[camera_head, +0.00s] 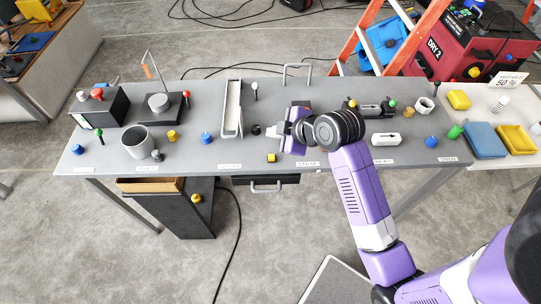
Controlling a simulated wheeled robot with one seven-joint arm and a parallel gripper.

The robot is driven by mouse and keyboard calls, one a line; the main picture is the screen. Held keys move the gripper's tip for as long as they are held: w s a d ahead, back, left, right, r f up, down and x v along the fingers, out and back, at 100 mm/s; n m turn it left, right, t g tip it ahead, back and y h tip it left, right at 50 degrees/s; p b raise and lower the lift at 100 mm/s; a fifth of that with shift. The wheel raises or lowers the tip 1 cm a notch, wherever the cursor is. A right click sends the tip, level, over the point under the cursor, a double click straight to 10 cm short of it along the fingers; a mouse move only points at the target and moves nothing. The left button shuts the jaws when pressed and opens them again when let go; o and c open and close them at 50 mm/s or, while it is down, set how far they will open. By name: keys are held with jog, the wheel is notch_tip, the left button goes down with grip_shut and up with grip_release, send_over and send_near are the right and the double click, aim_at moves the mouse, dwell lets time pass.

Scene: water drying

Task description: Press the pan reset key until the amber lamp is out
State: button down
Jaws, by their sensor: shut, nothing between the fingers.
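My gripper (274,131) is over the middle of the grey bench, its fingers shut and empty, pointing left. A small dark round piece (256,130) lies just left of the fingertips; I cannot tell if they touch. A grey-white unit (300,106) stands behind my gripper and is partly hidden by it. A small orange-brown spot shows at its top right, too small to tell whether it is a lit lamp. A long white pan-like tray (232,125) lies left of my gripper. I cannot make out which part is the reset key; my wrist may hide it.
The grey bench (330,168) holds a black box (100,109) with a red knob, a grey cup (137,142), a yellow block (271,157) and a blue knob (207,138). Right of my wrist stand a dark device (372,109) and a white block (386,139). An orange ladder (357,38) stands behind.

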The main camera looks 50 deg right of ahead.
jog(key=shift+f, duration=0.1)
jog(key=b, duration=0.7)
send_over(274, 158)
notch_tip(274, 158, down, 6)
jog(key=shift+f, duration=0.25)
jog(key=shift+f+b, duration=0.55)
jog(key=shift+f, duration=0.5)
jog(key=shift+f, duration=0.15)
dwell(0.6)
jog(key=shift+f, duration=0.25)
jog(key=shift+a+f+b, duration=0.1)
jog(key=shift+f+b, duration=0.2)
jog(key=shift+f, duration=0.2)
dwell(0.6)
jog(key=shift+r, duration=0.1)
jog(key=shift+r+p, duration=0.8)
jog(key=shift+p, duration=0.2)
